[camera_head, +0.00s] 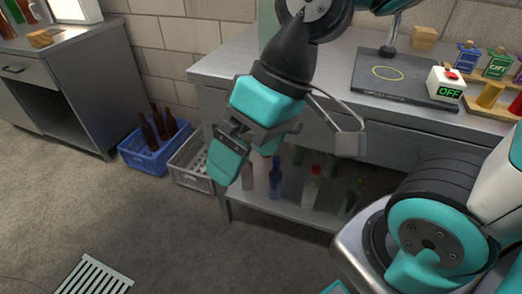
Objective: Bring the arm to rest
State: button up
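My gripper (289,149) hangs in front of the steel workbench (232,67), at the middle of the picture. It points downward and tilts to the left. One finger is at the left and the other at the right, spread wide apart, with nothing held between them. My arm rises from the lower right and bends over at the top of the picture. Part of the arm is cut off by the frame edge.
Several bottles stand on the bench's lower shelf (290,208). A blue crate (153,153) with bottles and a grey crate (192,164) stand left. Floor is clear around a drain grate (92,279).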

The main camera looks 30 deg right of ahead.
jog(key=shift+s+d+r+n+h, duration=0.1)
jog(key=shift+s+d+n+h, duration=0.15)
jog(key=shift+s+n, duration=0.25)
jog(key=shift+s+d+n+h, duration=0.15)
jog(key=shift+s+n+h, duration=0.1)
jog(key=shift+s+n, duration=0.2)
jog(key=shift+w, duration=0.1)
notch_tip(320, 180, up, 15)
jog(key=p, duration=1.5)
jog(key=shift+r, duration=0.15)
